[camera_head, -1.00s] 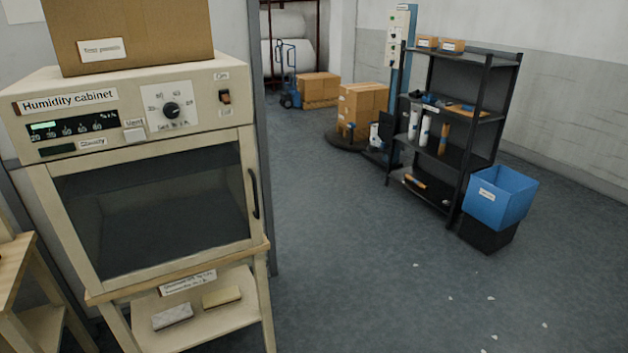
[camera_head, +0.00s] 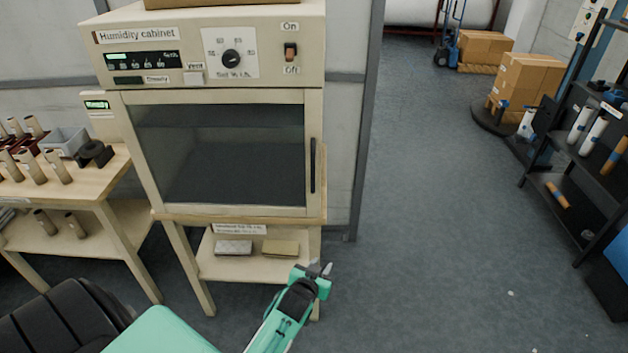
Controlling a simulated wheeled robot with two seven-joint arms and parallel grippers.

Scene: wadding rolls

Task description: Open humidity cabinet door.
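The cream humidity cabinet (camera_head: 210,87) stands on a wooden stand left of centre. Its door (camera_head: 215,212) is closed, with a dark glass window and a pale frame. A black vertical handle (camera_head: 313,166) is on the door's right side. My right gripper is not in view.
A wooden table (camera_head: 96,190) with several tubes stands left of the cabinet. The stand's lower shelf (camera_head: 215,270) holds two small blocks. A black rack (camera_head: 590,185) is at the far right. The floor (camera_head: 430,230) between cabinet and rack is clear.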

